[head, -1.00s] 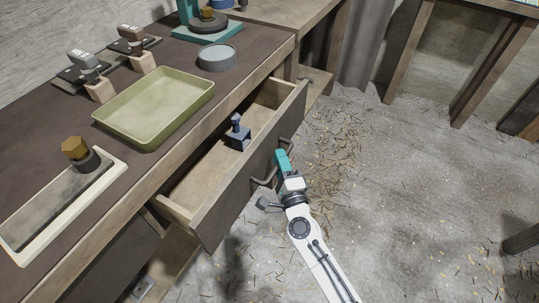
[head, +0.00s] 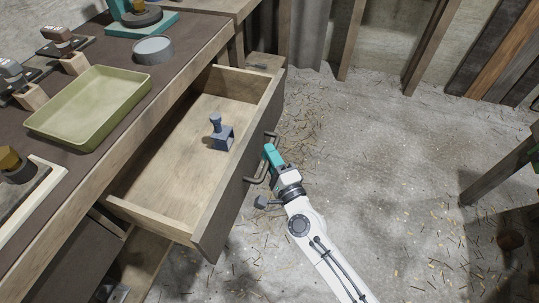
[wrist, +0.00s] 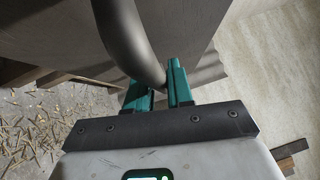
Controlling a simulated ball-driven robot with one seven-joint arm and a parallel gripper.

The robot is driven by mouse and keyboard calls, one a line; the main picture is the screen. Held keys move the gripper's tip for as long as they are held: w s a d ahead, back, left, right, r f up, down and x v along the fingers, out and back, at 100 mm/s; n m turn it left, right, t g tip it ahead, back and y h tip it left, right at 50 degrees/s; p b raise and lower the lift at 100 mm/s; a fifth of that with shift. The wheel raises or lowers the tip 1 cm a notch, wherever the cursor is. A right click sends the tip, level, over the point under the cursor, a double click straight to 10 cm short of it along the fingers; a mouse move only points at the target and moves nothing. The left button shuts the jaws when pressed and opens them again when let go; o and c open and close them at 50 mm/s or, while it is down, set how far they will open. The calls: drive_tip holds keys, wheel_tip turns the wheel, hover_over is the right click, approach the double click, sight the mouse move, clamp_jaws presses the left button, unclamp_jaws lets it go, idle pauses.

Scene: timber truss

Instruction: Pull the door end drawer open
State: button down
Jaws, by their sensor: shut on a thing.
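The drawer (head: 222,207) is pulled well out from the bench, with its wooden inside in plain view. A dark, blocky tool with a knob on top (head: 221,134) stands on the drawer floor. My gripper (head: 270,154) is at the bar handle on the drawer's front. In the wrist view, its teal fingers (wrist: 163,88) are shut on the dark curved handle (wrist: 127,38). The handle hides part of the left finger.
The bench top holds an olive tray (head: 62,137), a grey round dish (head: 153,49) and a teal-based device (head: 140,22). The floor (head: 400,170) to the right is open, with scattered shavings. A wooden leg (head: 495,172) stands at the far right.

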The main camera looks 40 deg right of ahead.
drive_tip(key=shift+f, duration=0.1)
drive_tip(key=c, duration=1.1)
unclamp_jaws()
drive_tip(key=shift+s, duration=0.1)
drive_tip(key=b+v, duration=0.2)
drive_tip(key=v, duration=0.8)
drive_tip(key=shift+s+a, duration=0.1)
drive_tip(key=shift+s, duration=0.25)
